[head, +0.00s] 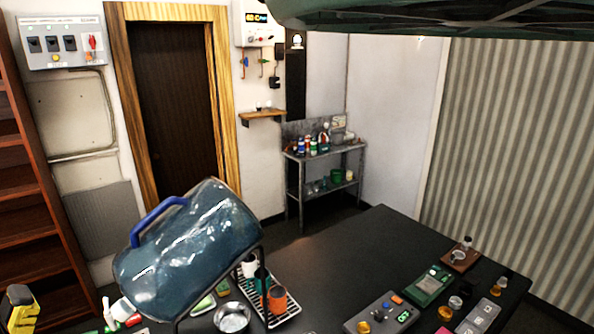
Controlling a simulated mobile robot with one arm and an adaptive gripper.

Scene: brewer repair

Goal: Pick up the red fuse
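I cannot single out the red fuse with certainty. A small red part (92,42) shows at the right side of the grey wall panel (62,60) at the upper left, beside dark switches; it is too small to identify. My gripper is not in view.
The tilted blue vessel (190,255) stands in front over the dark table (335,250). A striped tray (288,312) with cups and several small devices stand on it. The table's middle and back are clear. A metal shelf (325,160) with bottles stands behind.

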